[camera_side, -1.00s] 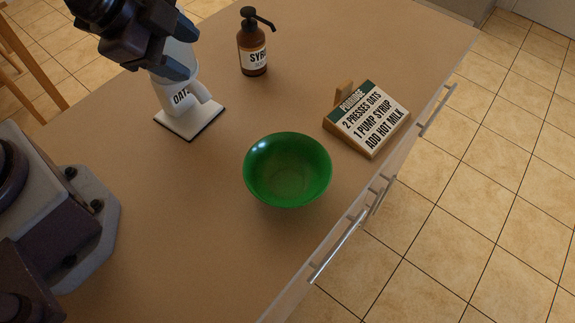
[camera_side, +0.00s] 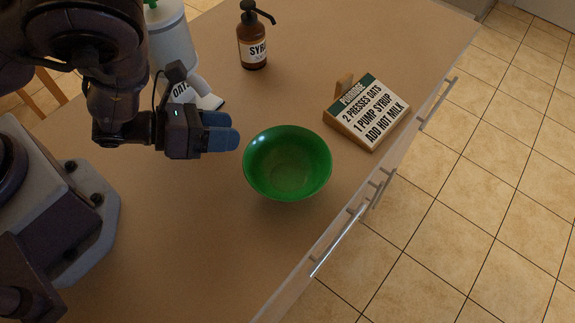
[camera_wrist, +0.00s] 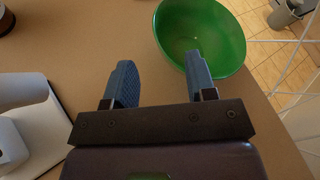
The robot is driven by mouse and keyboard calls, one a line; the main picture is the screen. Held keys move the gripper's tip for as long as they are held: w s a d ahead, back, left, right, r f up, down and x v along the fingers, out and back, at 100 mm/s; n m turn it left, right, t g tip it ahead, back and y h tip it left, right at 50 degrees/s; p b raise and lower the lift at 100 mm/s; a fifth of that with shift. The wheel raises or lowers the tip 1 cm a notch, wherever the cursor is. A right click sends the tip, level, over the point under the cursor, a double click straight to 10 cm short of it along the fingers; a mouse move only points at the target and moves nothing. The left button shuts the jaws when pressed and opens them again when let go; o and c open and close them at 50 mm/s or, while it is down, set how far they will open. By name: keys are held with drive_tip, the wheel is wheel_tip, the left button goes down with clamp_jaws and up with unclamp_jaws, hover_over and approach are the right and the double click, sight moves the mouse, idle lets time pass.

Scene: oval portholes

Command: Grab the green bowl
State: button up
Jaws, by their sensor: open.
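The green bowl (camera_side: 288,166) stands upright and empty on the brown counter in the side view. It also shows at the top right of the wrist view (camera_wrist: 200,35). My gripper (camera_side: 228,131) is just left of the bowl in the side view, with its blue fingers pointing toward it. In the wrist view my gripper (camera_wrist: 160,82) is open, with nothing between its two fingers. The right finger overlaps the bowl's near edge in that view. I cannot tell whether it touches the bowl.
A white oats dispenser (camera_side: 172,45) stands behind my arm, partly hidden. A brown syrup pump bottle (camera_side: 252,42) is at the back. A porridge recipe sign (camera_side: 368,112) stands right of the bowl, near the counter edge with metal handles (camera_side: 340,243). The front counter is clear.

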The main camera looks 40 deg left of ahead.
sight(279, 133)
drive_tip(key=x, duration=0.7)
drive_tip(key=shift+w+d, duration=0.1)
drive_tip(key=shift+w, duration=0.1)
clamp_jaws()
